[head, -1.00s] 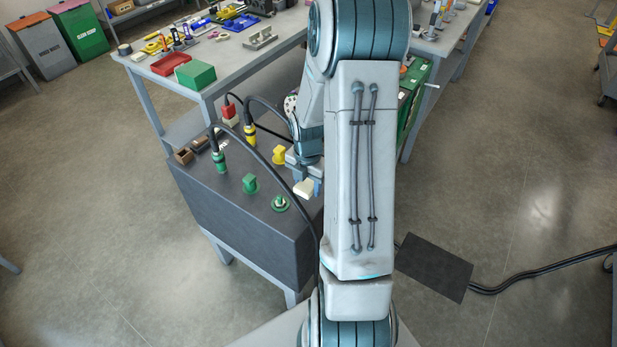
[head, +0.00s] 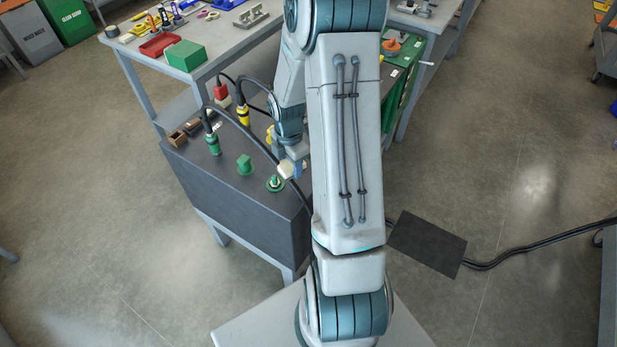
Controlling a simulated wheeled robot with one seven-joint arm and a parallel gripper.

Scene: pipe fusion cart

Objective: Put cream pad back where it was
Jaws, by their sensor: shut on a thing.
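The cream pad (head: 286,169) is a small pale block in the jaws of my gripper (head: 291,166). My gripper is shut on it, above the right part of the dark cart top (head: 228,178). The pad is just above and right of a green round fitting (head: 275,183) on the cart top. I cannot tell how high it is above the surface. My arm hides the right end of the cart and part of the gripper.
A green fitting (head: 244,164), a green plug (head: 213,143), a yellow plug (head: 243,114) and a red plug (head: 221,92) stand on the cart. Black cables arch over it. Small brown wooden blocks (head: 178,138) lie at its left edge. A cluttered workbench (head: 210,60) stands behind.

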